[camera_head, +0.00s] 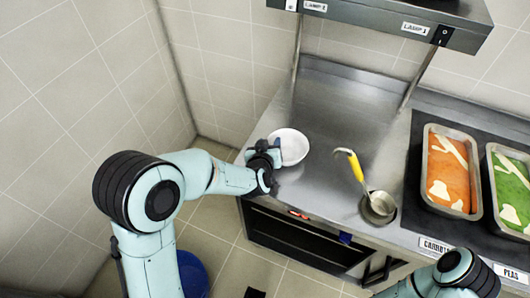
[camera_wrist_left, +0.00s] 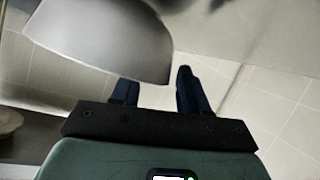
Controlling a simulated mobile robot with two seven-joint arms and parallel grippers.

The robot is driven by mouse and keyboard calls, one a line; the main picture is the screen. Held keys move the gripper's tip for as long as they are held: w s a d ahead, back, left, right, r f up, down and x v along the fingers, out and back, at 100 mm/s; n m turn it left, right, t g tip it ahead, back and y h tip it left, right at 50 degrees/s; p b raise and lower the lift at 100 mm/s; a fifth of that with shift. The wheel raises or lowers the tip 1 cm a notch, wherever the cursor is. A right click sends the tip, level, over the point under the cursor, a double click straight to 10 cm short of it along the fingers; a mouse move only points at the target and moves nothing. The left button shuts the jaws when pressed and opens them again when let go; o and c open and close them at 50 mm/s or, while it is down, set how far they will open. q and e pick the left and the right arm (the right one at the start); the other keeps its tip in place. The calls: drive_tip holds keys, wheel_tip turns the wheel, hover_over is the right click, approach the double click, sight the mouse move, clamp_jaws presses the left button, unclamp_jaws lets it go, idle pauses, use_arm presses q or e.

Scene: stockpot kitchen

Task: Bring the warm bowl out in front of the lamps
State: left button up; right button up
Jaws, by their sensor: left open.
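The white bowl (camera_head: 290,147) sits upright on the left part of the steel counter, below and in front of the lamp shelf (camera_head: 380,22). My left gripper (camera_head: 264,160) is at the bowl's left side in the head view, with its jaws apart. In the left wrist view the bowl (camera_wrist_left: 100,38) looms large at upper left. Its lower right edge reaches between the two dark fingers of the left gripper (camera_wrist_left: 157,90). I cannot tell whether a finger touches the bowl. My right gripper is outside the view; only part of my right arm shows at lower right.
A yellow-handled ladle (camera_head: 356,166) stands in a round well (camera_head: 378,208) right of the bowl. Pans of carrots (camera_head: 449,172) and peas (camera_head: 511,190) are farther right. Two posts hold up the lamp shelf. Steel counter (camera_head: 325,190) between bowl and ladle is bare. A tiled wall is at left.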

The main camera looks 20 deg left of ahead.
use_arm(q)
drive_tip(key=p+v, duration=0.1)
drive_tip(key=v, duration=1)
